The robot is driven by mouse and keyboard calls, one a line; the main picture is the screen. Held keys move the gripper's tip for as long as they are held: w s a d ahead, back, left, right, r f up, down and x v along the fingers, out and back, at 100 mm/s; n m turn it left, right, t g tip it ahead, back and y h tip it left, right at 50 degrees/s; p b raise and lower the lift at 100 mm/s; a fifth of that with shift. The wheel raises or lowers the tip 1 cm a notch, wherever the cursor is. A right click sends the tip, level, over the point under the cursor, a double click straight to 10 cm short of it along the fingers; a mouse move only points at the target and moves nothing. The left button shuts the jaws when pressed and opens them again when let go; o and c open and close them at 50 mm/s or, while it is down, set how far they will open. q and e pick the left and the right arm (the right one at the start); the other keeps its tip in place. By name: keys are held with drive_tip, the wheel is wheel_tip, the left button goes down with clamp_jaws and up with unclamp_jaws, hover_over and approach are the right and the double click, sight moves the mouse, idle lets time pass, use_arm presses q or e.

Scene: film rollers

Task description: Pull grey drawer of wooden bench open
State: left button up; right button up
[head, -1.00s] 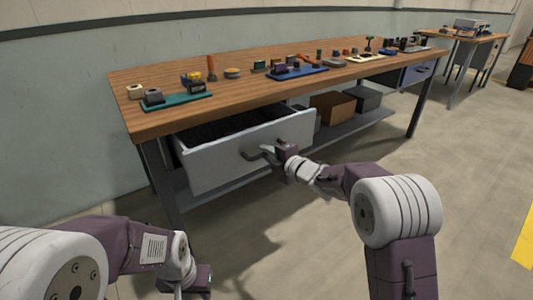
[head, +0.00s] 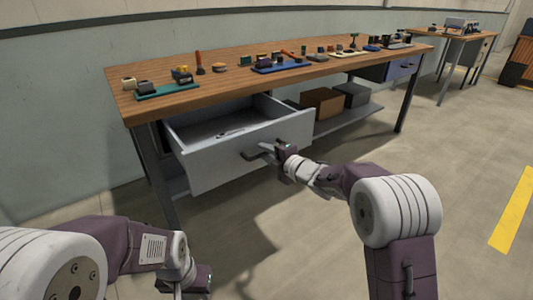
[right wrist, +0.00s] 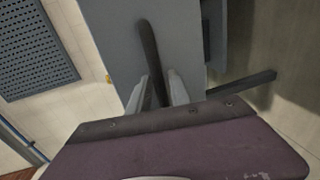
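The grey drawer (head: 222,160) hangs pulled out from under the left part of the wooden bench (head: 255,72). Its inside shows, with a small item that looks like a tool lying in it. My right gripper (head: 272,153) is at the drawer's dark handle (head: 250,155). In the right wrist view the handle bar (right wrist: 150,55) runs between the two fingers (right wrist: 158,92), which are closed on it. My left gripper (head: 190,290) is low at the bottom of the head view, away from the drawer, and its fingers are unclear.
The bench top holds a green mat (head: 167,90), a blue mat (head: 276,67) and several small parts. A brown box (head: 322,102) and a grey box (head: 352,94) sit on the lower shelf. A second table (head: 466,40) stands far right. Floor in front is clear.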

drive_tip(key=shift+o, duration=0.3)
drive_tip(key=p+v, duration=0.3)
drive_tip(key=v, duration=0.6)
